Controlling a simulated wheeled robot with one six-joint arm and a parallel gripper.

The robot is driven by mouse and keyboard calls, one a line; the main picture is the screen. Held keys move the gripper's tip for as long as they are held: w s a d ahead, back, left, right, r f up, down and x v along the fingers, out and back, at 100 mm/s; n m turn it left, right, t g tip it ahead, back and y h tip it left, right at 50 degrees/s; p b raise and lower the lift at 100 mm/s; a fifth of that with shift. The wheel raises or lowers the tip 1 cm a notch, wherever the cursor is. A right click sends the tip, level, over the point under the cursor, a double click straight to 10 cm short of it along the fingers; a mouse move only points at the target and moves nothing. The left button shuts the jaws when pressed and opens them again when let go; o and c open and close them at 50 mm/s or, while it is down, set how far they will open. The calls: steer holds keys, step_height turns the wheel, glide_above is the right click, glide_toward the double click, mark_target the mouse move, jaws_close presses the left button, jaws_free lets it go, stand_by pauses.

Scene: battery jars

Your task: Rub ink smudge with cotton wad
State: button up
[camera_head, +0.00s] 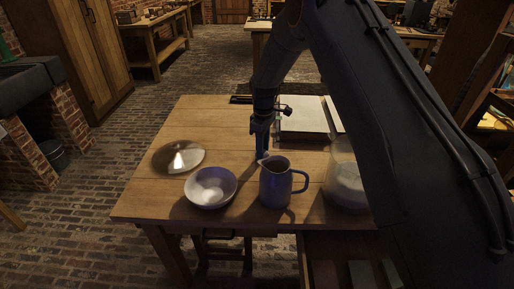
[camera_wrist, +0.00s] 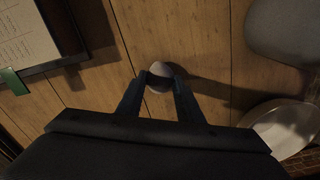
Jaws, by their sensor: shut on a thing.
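My gripper (camera_head: 262,150) points down over the middle of the wooden table, just behind the blue-grey jug. In the wrist view my gripper (camera_wrist: 160,80) has its two fingertips closed on a small whitish round cotton wad (camera_wrist: 161,70). A pale sheet with written lines (camera_wrist: 24,38) lies at the upper left of the wrist view; the pale sheet or book (camera_head: 304,117) is at the table's back right in the head view. I cannot make out an ink smudge.
The jug (camera_head: 275,187) stands close in front of my gripper. A white bowl (camera_head: 210,187) and a shiny round dish (camera_head: 179,157) are to its left. A clear jar (camera_head: 346,182) stands at the right, partly behind my arm. The table's back left (camera_head: 205,118) is clear.

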mark_target(266, 151)
steer(key=shift+d+r, duration=0.15)
steer(key=shift+d, duration=0.5)
step_height(266, 151, up, 2)
steer(key=shift+r+p, duration=0.1)
steer(key=shift+p, duration=0.25)
steer(key=shift+s+a+r, duration=0.1)
steer(key=shift+r, duration=0.1)
steer(key=shift+r+p, duration=1.15)
steer(key=shift+r, duration=1.4)
